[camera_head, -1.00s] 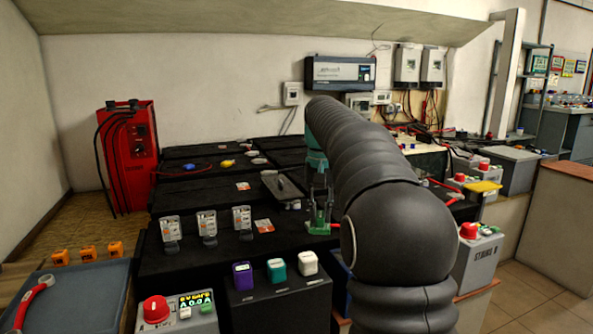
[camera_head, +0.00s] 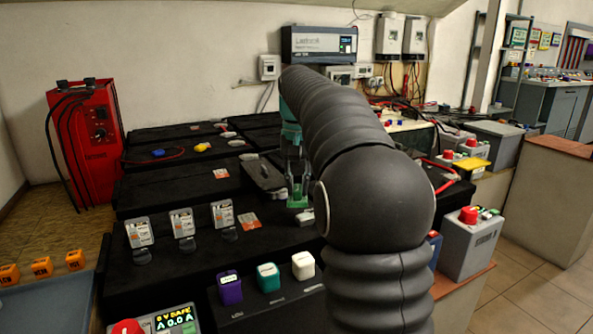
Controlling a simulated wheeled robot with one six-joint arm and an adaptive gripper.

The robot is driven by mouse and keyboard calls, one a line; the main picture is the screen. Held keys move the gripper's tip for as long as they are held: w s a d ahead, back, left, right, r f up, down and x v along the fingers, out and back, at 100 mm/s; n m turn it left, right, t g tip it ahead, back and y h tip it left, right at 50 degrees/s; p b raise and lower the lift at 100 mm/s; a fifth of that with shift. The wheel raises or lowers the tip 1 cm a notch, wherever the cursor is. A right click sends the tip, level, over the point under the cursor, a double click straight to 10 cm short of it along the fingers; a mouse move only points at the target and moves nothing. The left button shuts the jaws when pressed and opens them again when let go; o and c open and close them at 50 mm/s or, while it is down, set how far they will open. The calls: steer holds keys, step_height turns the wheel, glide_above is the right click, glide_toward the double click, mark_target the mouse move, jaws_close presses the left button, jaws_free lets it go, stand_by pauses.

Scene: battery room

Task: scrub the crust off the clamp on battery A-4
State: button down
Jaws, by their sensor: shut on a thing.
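My gripper (camera_head: 294,172) hangs from my dark ribbed arm over the black battery tops. It is shut on a small green thing (camera_head: 298,194), perhaps a brush; its lower end is hard to make out. A small pale thing (camera_head: 305,218) lies just below it, and I cannot tell whether they touch. The black batteries (camera_head: 165,190) stand in rows. No A-4 label is readable, and I cannot make out the clamp or its crust; my arm hides part of the battery tops.
A dark tray (camera_head: 261,180) lies left of my gripper. A red charger (camera_head: 88,145) stands far left. A grey box with a red knob (camera_head: 470,240) is at right.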

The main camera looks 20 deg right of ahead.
mark_target(298, 200)
step_height(298, 200, down, 4)
steer(key=b, duration=0.2)
steer(key=shift+r+b, duration=0.2)
steer(key=shift+b, duration=0.1)
steer(key=shift+d+f, duration=0.45)
steer(key=shift+d, duration=0.35)
steer(key=shift+d+b, duration=0.35)
steer(key=shift+d, duration=0.8)
steer(key=shift+d+f+b, duration=0.15)
steer(key=shift+f+b, duration=0.1)
steer(key=shift+b, duration=0.2)
steer(key=shift+a+r, duration=0.3)
steer(key=shift+a, duration=0.55)
steer(key=shift+a+p, duration=0.4)
steer(key=shift+a, duration=0.75)
steer(key=shift+a+r+p, duration=0.2)
steer(key=shift+r+p, duration=0.1)
steer(key=shift+p, duration=0.05)
step_height(298, 200, up, 5)
steer(key=p, duration=0.3)
steer(key=shift+r, duration=1.25)
